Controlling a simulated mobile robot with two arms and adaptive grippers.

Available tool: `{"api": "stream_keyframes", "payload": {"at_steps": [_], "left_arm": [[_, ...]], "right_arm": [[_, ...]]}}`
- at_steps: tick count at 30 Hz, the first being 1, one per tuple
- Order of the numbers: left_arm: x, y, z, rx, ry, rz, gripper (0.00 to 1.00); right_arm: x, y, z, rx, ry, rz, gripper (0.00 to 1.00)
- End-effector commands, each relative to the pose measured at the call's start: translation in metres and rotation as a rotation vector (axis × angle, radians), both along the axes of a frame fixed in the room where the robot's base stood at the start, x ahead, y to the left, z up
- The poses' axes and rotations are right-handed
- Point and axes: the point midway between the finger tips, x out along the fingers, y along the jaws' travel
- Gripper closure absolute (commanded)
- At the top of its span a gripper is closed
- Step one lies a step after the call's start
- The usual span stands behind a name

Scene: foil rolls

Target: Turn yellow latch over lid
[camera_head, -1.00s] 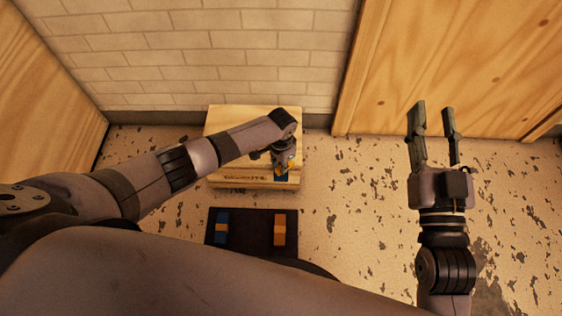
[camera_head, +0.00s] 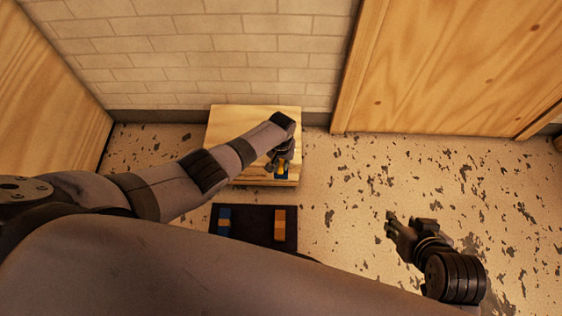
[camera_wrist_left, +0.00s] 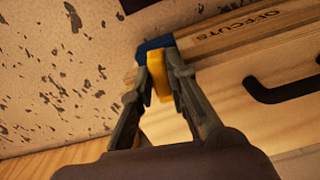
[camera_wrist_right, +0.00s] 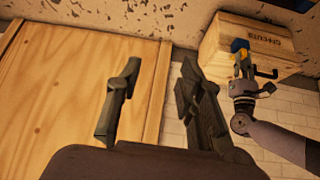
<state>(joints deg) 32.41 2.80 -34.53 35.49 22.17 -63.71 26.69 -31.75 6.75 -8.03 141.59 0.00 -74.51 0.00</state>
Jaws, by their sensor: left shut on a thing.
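A wooden box (camera_head: 225,122) with a pale lid stands on the floor against the brick wall. Its front reads OFFCUTS, and a black handle (camera_wrist_left: 285,92) is on the lid. The yellow latch (camera_wrist_left: 160,78) is at one end of the front edge, beside a blue block (camera_wrist_left: 155,44). My left gripper (camera_head: 281,168) is shut on the yellow latch, one finger on each side. The right wrist view also shows it at the box (camera_wrist_right: 242,62). My right gripper (camera_head: 392,222) is open and empty, well right of the box; its fingers stand apart in its wrist view (camera_wrist_right: 155,90).
A dark mat (camera_head: 250,225) lies in front of the box, with a blue piece (camera_head: 224,218) and an orange piece (camera_head: 280,222) on it. A wooden panel (camera_head: 440,70) stands at the back right. The speckled floor right of the box is clear.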

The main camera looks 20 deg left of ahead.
Motion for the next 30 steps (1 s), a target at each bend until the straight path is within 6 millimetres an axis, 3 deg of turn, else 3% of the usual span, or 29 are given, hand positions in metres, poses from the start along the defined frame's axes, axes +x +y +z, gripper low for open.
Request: {"api": "stream_keyframes", "payload": {"at_steps": [10, 26, 27, 30], "left_arm": [[0.0, -0.001, 0.001, -0.002, 0.001, 0.136, 1.0], [0.001, -0.001, 0.0, -0.002, -0.001, 0.16, 1.0], [0.001, -0.001, 0.0, -0.002, -0.001, 0.159, 0.83], [0.001, -0.001, 0.0, -0.002, -0.001, 0.159, 0.76]], "right_arm": [[-0.027, -0.009, -0.009, -0.027, 0.129, -0.011, 0.65], [-0.031, -0.01, -0.011, -0.032, 0.149, -0.013, 0.65], [-0.031, -0.01, -0.011, -0.032, 0.148, -0.013, 0.65], [-0.031, -0.01, -0.011, -0.032, 0.148, -0.013, 0.65]]}}
